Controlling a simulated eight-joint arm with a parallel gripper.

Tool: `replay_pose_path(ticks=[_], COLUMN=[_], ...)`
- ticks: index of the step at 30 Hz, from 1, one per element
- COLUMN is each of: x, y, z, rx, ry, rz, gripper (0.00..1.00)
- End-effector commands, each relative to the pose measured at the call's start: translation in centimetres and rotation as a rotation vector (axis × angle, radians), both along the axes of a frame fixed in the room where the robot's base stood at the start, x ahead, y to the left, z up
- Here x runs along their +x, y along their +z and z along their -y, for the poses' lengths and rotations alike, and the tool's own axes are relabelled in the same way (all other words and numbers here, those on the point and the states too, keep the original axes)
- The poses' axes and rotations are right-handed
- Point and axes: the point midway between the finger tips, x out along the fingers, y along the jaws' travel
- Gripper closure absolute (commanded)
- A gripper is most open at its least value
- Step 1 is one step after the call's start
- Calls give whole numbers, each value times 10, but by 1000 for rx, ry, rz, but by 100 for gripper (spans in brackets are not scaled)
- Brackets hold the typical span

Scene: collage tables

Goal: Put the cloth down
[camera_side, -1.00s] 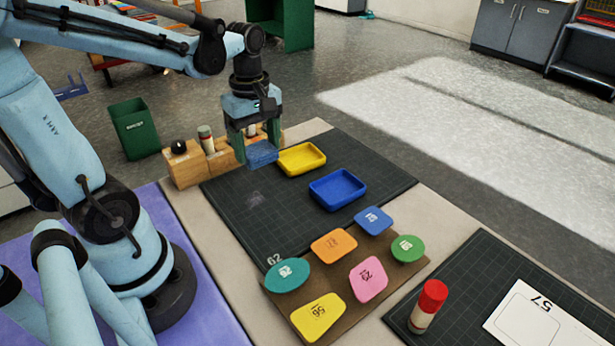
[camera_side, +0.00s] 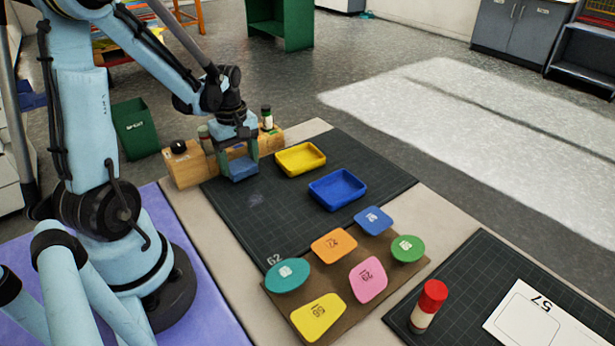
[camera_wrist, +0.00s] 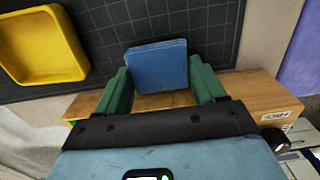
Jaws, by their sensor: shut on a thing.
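The cloth (camera_side: 243,170) is a small blue folded square. In the side view it sits at the far left part of the dark gridded cutting mat (camera_side: 275,215), beside the wooden block. My gripper (camera_side: 239,163) points down and is shut on the cloth. In the wrist view the cloth (camera_wrist: 158,64) lies between the two green fingers of my gripper (camera_wrist: 162,82), with the dark mat behind it. I cannot tell whether the cloth touches the mat or hangs just above it.
A yellow tray (camera_side: 301,170) and a blue tray (camera_side: 337,204) stand on the mat to the right. A wooden block (camera_side: 187,172) with bottles borders the mat's far edge. Numbered coloured shapes lie on a brown board (camera_side: 383,280) nearer. The mat's left-middle is clear.

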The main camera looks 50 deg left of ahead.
Motion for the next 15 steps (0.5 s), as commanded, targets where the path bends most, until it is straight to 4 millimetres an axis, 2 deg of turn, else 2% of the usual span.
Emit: replay_pose_path(ticks=[14, 15], x=[0, 0], y=[-8, -7], z=[0, 0], rx=[0, 0], ry=[0, 0], rz=[0, 0], gripper=[70, 26])
